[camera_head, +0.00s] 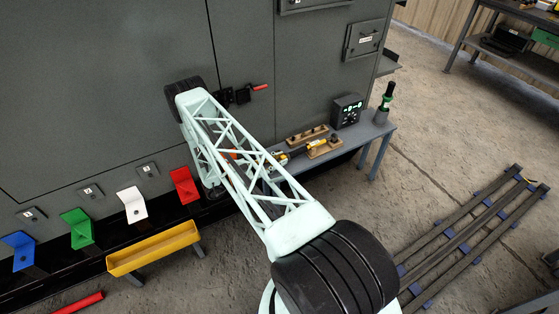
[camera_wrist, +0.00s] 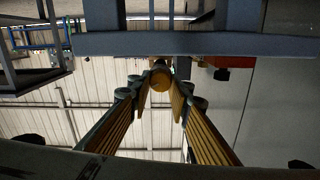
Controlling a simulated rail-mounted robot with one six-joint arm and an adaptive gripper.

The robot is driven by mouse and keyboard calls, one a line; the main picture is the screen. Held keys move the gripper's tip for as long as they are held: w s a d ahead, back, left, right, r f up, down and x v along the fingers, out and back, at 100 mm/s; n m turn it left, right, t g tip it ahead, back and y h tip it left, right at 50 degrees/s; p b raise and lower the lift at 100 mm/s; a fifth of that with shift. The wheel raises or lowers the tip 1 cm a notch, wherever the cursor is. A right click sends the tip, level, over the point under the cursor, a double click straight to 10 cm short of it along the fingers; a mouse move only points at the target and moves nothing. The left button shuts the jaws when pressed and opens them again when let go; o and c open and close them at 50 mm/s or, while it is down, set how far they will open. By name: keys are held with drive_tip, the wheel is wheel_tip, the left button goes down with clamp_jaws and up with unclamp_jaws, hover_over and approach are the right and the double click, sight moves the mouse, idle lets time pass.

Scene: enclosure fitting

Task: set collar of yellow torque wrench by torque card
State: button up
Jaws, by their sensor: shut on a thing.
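The yellow torque wrench (camera_head: 286,156) lies at the small grey bench, partly hidden by my arm; its dark handle (camera_head: 305,147) points right toward a wooden block. My gripper is mostly hidden behind my arm links in the head view. I cannot tell the collar's setting. I cannot make out a readable torque card.
The grey enclosure (camera_head: 100,90) stands close behind. A yellow tray (camera_head: 153,250) and coloured holders are at left. A slatted rack (camera_head: 465,235) lies right.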

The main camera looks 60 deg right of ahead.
drive_tip(key=shift+m, duration=0.4)
drive_tip(key=m+b, duration=0.1)
drive_tip(key=m, duration=0.3)
drive_tip(key=shift+f+m, duration=0.1)
drive_tip(key=shift+m, duration=0.3)
drive_tip(key=shift+s+a+m+b, duration=0.15)
drive_tip(key=shift+m+b, duration=0.3)
drive_tip(key=shift+m, duration=2.45)
drive_tip(key=o, duration=0.8)
drive_tip(key=shift+o, duration=0.2)
drive_tip(key=shift+n, duration=0.6)
